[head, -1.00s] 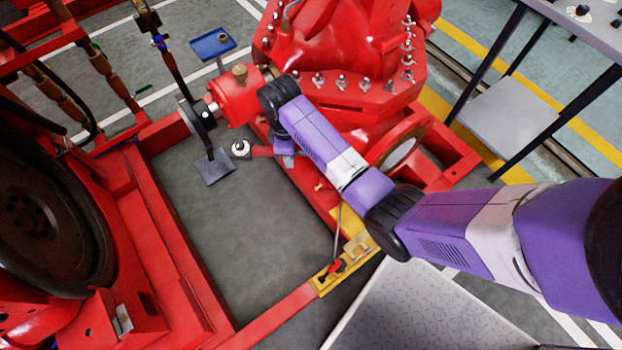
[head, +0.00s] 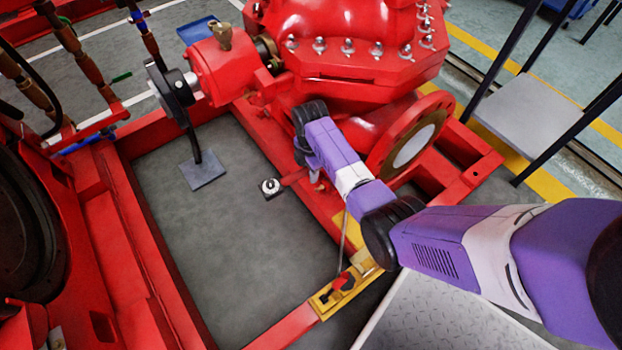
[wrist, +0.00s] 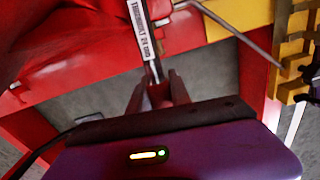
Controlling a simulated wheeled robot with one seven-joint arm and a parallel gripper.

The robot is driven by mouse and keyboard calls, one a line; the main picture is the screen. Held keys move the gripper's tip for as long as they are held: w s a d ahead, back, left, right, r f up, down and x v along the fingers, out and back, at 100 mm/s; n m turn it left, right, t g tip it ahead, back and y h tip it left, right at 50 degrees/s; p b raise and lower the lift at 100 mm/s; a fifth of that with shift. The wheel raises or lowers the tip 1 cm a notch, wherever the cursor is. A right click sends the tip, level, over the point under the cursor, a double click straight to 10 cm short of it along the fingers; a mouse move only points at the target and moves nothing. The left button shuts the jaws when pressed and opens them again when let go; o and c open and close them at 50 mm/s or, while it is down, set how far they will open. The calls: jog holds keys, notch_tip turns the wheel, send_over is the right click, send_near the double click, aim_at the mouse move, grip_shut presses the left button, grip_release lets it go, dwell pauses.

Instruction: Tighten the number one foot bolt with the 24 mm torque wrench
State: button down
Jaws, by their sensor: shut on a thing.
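In the wrist view my gripper (wrist: 158,95) is shut on the shaft of the torque wrench (wrist: 141,30). Its pale label ends in "24 mm". The shaft runs from between the fingers to the top edge of the view, so its far end is out of sight. In the head view my purple arm reaches down beside the red pump casing (head: 345,40), and its wrist hides most of the gripper and tool. I cannot make out the number one foot bolt or whether the wrench touches one.
A red frame rail (head: 285,318) crosses the front, carrying a yellow tool holder (head: 322,302). A thin bent grey rod (wrist: 238,32) rises near the holder. A round flange (head: 420,135) stands close right of my arm. The grey floor (head: 240,250) inside the frame is mostly clear.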

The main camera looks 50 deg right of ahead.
jog(key=shift+d+f, duration=0.15)
jog(key=shift+f, duration=0.2)
jog(key=shift+r, duration=0.15)
